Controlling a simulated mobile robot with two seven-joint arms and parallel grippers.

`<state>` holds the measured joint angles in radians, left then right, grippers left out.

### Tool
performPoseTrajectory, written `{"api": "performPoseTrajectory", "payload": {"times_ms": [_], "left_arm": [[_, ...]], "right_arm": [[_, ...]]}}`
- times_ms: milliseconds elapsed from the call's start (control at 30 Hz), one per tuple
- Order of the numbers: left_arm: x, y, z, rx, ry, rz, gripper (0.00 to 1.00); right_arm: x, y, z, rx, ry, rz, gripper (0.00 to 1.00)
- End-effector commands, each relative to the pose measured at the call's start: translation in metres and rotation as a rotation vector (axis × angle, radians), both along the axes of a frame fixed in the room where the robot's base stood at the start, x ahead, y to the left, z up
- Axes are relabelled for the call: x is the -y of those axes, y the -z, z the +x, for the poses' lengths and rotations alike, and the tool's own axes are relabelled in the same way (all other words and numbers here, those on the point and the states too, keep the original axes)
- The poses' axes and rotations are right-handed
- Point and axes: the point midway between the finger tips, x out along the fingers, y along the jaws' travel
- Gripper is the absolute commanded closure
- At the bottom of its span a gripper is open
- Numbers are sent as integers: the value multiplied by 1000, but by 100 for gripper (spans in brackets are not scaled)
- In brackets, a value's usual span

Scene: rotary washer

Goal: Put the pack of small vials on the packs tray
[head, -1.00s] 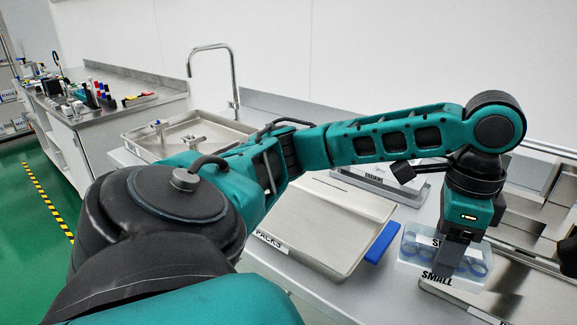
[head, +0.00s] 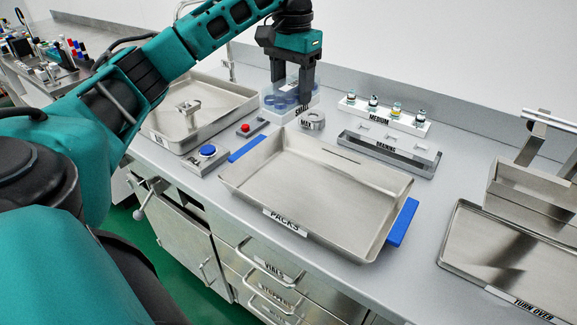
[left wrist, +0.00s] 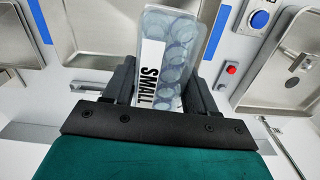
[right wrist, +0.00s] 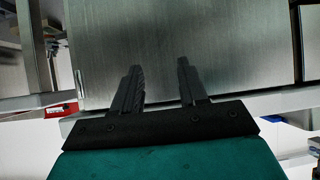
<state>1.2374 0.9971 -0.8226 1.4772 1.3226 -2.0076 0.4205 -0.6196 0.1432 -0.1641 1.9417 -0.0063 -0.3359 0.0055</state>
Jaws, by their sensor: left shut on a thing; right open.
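The pack of small vials (head: 272,104) is a clear box of round vials with a white SMALL label. In the head view it is behind the far left corner of the packs tray (head: 290,215), off the tray. My left gripper (head: 291,84) is shut on the pack from above. The left wrist view shows the pack (left wrist: 168,50) between the fingers, apparently above the counter. The packs tray is an empty metal tray with blue handles and a PACKS label. My right gripper (right wrist: 160,88) is open and empty, facing a metal surface; it does not show in the head view.
A blue button (head: 207,151) and a red button (head: 245,128) are left of the packs tray. A metal basin (head: 165,140) stands further left. The medium rack (head: 383,115) and draining rack (head: 388,152) are behind the tray. The turn over tray (head: 500,250) is at right.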

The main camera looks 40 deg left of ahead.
Motion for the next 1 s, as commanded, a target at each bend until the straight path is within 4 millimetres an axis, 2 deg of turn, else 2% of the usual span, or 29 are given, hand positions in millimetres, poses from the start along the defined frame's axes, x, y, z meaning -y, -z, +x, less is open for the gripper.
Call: {"api": "performPoseTrajectory", "payload": {"times_ms": [133, 267, 367, 700, 800, 1000], "left_arm": [[-7, -3, 1, -2, -40, -4, 78], [-8, 8, 2, -5, -46, -5, 78], [-7, 24, 1, -6, -47, -7, 78], [-9, 113, 0, -7, -47, -3, 78], [-8, 134, 1, -5, -47, -3, 78], [-8, 153, 2, -2, -46, -4, 78]], "right_arm": [[0, -2, 0, -1, 1, -1, 57], [1, -1, -1, -3, 1, -1, 57], [1, 0, -2, -6, 1, -2, 57], [1, 1, -3, -8, 2, -2, 57], [1, 1, -3, -8, 2, -2, 57], [1, 1, -3, -9, 2, -2, 57]]}}
